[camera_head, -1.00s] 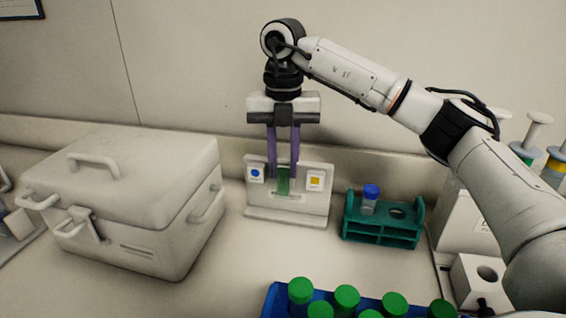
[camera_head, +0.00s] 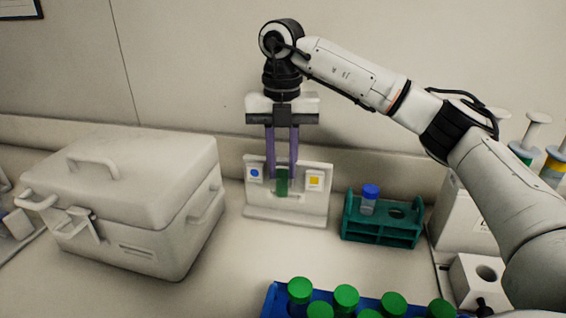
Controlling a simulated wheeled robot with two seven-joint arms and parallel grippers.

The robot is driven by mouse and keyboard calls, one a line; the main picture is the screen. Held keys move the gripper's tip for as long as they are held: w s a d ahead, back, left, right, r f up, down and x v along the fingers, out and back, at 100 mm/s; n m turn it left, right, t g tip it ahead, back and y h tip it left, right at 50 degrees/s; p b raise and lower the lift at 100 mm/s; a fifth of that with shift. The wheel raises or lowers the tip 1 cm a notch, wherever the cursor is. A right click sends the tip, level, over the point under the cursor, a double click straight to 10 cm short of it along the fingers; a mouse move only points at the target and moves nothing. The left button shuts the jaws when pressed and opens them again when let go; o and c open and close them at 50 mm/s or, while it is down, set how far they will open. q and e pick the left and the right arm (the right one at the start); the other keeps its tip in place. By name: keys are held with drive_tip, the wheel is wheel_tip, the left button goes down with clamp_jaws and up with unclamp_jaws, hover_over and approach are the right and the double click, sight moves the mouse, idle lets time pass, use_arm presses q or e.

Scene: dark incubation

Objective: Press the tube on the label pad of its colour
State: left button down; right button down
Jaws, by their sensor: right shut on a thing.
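The white label stand (camera_head: 286,214) stands upright on the bench against the back wall. It carries a pad with a blue round mark (camera_head: 254,174) on the left and a pad with a yellow square mark (camera_head: 315,180) on the right. My right gripper (camera_head: 282,174) points down in front of the stand, between the two pads. Its purple fingers are shut on a narrow green tube (camera_head: 282,182), upright at the fingertips. Whether the tube touches the stand I cannot tell. My left gripper is out of view.
A green rack (camera_head: 381,238) to the right holds a blue-capped tube (camera_head: 369,197) beside an empty hole. A blue rack (camera_head: 271,302) of several green-capped tubes is in front. A white lidded box (camera_head: 128,205) stands left. Bare bench lies between.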

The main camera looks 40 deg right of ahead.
drive_tip(key=s+a+b, duration=0.1)
drive_tip(key=s+a, duration=0.3)
drive_tip(key=shift+a, duration=0.4)
idle(0.4)
idle(0.4)
